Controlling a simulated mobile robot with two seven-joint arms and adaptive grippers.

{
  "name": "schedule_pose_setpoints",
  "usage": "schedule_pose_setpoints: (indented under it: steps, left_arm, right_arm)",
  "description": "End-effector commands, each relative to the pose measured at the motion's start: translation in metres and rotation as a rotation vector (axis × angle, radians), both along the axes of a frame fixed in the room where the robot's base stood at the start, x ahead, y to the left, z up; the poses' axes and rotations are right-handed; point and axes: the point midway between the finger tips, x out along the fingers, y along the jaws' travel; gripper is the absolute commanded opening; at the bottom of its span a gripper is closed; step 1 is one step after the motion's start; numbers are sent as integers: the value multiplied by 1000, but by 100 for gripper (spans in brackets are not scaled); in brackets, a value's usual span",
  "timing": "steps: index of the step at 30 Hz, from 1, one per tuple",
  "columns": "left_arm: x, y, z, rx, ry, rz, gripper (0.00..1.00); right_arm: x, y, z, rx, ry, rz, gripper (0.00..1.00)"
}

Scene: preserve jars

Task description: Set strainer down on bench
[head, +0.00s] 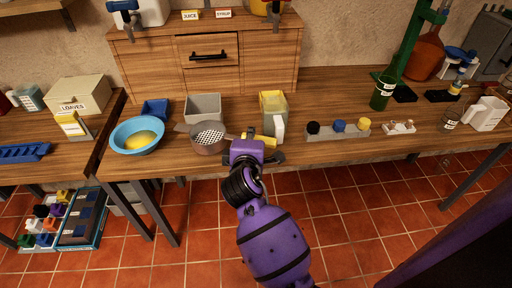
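The grey strainer (209,136), with a perforated bowl, shows just left of my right gripper, near the front edge of the wooden bench (330,152). A grey tab sticks out at its left side. Whether it rests on the bench or hangs just above it cannot be told. My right gripper (246,137) reaches in from the bottom, at the bench's front edge, beside the strainer's right rim. The fingertips are mostly hidden by the purple gripper body, so the hold on the strainer is not clear. My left gripper is not in view.
A blue bowl (124,130) with yellow contents stands left of the strainer. A rack with black, blue and yellow knobs (338,132) lies to the right. A yellow item (268,140) is partly hidden behind my gripper.

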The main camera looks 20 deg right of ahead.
Motion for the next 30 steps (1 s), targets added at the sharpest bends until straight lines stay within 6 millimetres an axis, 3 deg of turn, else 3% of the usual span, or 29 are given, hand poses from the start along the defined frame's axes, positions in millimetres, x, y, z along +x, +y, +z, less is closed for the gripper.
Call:
schedule_pose_setpoints:
  steps: [11,16,29,30]
  left_arm:
    - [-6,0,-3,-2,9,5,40]
    - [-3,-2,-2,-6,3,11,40]
    - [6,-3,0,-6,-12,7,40]
    - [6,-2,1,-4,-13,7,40]
  right_arm:
    - [9,-22,-28,0,-2,1,0]
    - [9,-22,-55,3,0,1,0]
    - [9,-21,-63,2,-4,2,0]
    - [8,-22,-63,2,-1,1,25]
